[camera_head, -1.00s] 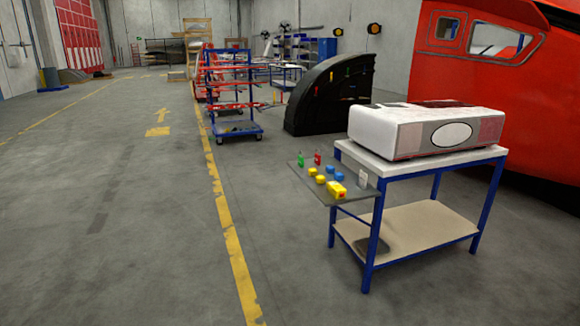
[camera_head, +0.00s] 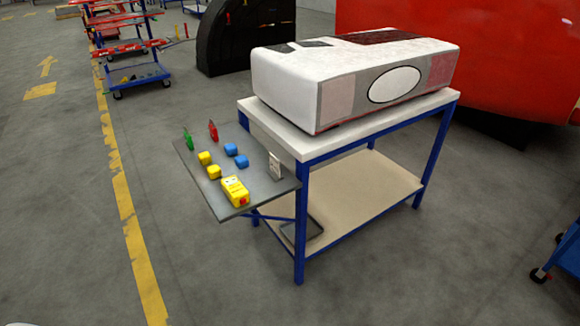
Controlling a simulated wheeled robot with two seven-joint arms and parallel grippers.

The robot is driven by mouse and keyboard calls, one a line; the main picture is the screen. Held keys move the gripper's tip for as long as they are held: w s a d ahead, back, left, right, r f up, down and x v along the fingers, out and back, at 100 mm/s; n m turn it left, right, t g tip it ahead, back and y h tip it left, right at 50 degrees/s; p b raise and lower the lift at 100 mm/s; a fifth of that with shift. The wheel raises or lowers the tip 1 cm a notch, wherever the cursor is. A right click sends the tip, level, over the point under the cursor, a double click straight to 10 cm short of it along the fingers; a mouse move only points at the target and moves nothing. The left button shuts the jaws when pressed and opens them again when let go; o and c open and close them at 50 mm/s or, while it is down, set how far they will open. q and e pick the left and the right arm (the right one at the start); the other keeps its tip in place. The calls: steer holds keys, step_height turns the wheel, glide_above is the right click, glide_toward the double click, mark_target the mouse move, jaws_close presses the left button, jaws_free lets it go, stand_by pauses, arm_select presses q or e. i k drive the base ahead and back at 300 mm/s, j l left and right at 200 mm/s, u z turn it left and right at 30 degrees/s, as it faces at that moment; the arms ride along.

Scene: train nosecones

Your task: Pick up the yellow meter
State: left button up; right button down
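The yellow meter (camera_head: 235,191) lies near the front corner of a grey side shelf (camera_head: 208,186) fixed to a blue-legged workbench. It is a yellow block with a red spot at its near end. Two smaller yellow blocks, one in front (camera_head: 214,172) and one behind (camera_head: 205,158), lie beyond it on the same shelf. Neither of my grippers is in view, and nothing touches the meter.
Blue blocks (camera_head: 236,155), a green tool (camera_head: 188,139) and a red tool (camera_head: 213,131) share the shelf. A large white box (camera_head: 340,85) covers the bench top. Open floor (camera_head: 60,200) lies left. A blue cart (camera_head: 562,250) stands at the right edge.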

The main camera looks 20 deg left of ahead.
mark_target(233, 188)
steer(key=i+l+u, duration=0.2)
steer(key=i, duration=0.3)
steer(key=i+l+u, duration=0.15)
steer(key=i, duration=0.4)
